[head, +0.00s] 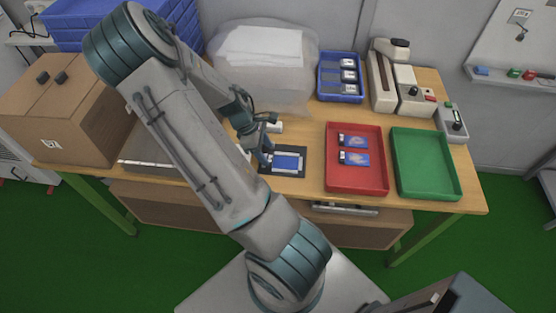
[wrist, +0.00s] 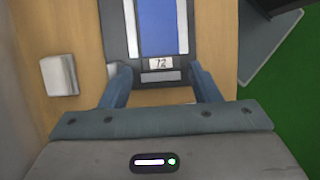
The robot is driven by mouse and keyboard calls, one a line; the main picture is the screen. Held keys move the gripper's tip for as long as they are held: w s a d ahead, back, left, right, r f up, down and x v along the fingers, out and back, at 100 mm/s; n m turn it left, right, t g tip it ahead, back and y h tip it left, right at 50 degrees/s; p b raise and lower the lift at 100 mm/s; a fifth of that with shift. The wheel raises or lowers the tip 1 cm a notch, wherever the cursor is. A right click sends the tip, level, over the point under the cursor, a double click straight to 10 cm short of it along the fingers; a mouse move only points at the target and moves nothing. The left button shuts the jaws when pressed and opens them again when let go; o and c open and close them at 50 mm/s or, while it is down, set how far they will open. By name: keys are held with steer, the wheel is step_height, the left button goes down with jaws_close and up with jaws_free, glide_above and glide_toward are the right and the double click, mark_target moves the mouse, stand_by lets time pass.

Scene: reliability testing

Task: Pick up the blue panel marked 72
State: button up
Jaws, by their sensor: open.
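The blue panel marked 72 (wrist: 164,26) has a blue face in a pale frame, with the label 72 below it in the wrist view. In the head view the blue panel (head: 287,162) lies on a black mat (head: 300,174) on the table. My gripper (wrist: 164,78) is open, its two fingers on either side of the panel's labelled end, with nothing held. In the head view my gripper (head: 264,156) is at the panel's left end, partly hidden by my arm. I cannot tell whether the fingers touch the panel.
A red tray (head: 357,187) with two blue-and-white items and an empty green tray (head: 425,170) stand to the right. A blue bin (head: 341,98) and a grey device (head: 402,85) are behind. A cardboard box (head: 60,115) is at left. A small white block (wrist: 59,75) lies beside the mat.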

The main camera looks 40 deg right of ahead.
mark_target(283, 161)
steer(key=shift+x, duration=1.5)
steer(key=c, duration=0.7)
steer(key=shift+r, duration=0.15)
steer(key=shift+c, duration=0.2)
